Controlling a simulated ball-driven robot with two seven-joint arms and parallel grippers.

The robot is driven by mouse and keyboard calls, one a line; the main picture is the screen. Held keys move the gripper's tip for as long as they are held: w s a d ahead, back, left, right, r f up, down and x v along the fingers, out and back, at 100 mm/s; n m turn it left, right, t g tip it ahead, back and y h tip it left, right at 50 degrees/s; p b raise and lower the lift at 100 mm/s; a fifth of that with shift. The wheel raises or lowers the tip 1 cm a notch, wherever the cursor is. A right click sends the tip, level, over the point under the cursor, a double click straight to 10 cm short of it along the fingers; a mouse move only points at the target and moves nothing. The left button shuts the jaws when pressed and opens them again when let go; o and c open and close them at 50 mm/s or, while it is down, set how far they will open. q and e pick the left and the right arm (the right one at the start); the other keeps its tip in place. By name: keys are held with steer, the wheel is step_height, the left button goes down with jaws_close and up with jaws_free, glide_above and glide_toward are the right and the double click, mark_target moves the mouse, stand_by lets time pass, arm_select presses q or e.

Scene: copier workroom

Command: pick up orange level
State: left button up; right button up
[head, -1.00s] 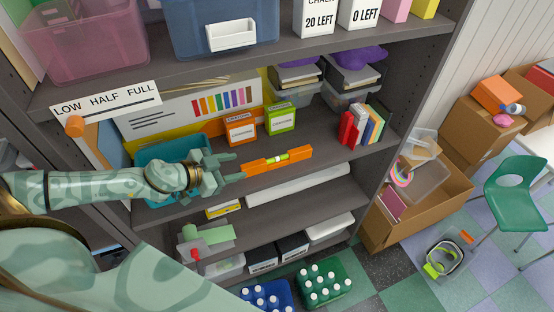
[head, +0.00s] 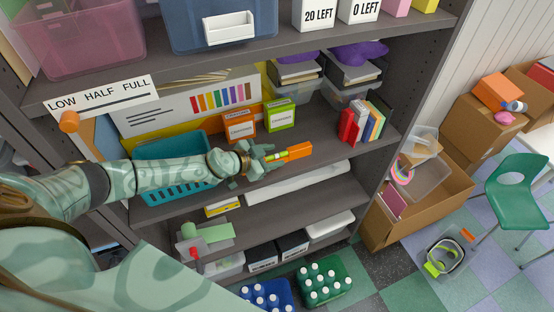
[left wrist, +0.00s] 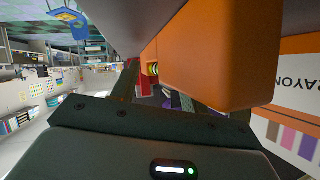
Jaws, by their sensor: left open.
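The orange level (head: 296,151) lies on the middle shelf near its front edge, with its right end showing. My left gripper (head: 268,157) is open at the level and hides its left part in the head view. In the left wrist view the level's orange body (left wrist: 220,60) is large and close, with its yellow-green vial (left wrist: 153,69) beyond. The open left gripper (left wrist: 182,98) also shows there; whether its fingers touch the level I cannot tell. My right gripper is not in view.
An orange crayon box (head: 239,126) and a green box (head: 281,116) stand behind the level. A teal basket (head: 178,188) is on the left, partly behind my arm. Upright books (head: 362,124) stand to the right. The upper shelf (head: 300,44) overhangs.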

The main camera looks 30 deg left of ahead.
arm_select(q)
steer(key=shift+s, duration=0.1)
steer(key=shift+r, duration=0.1)
steer(key=c, duration=1)
steer(key=shift+s, duration=0.1)
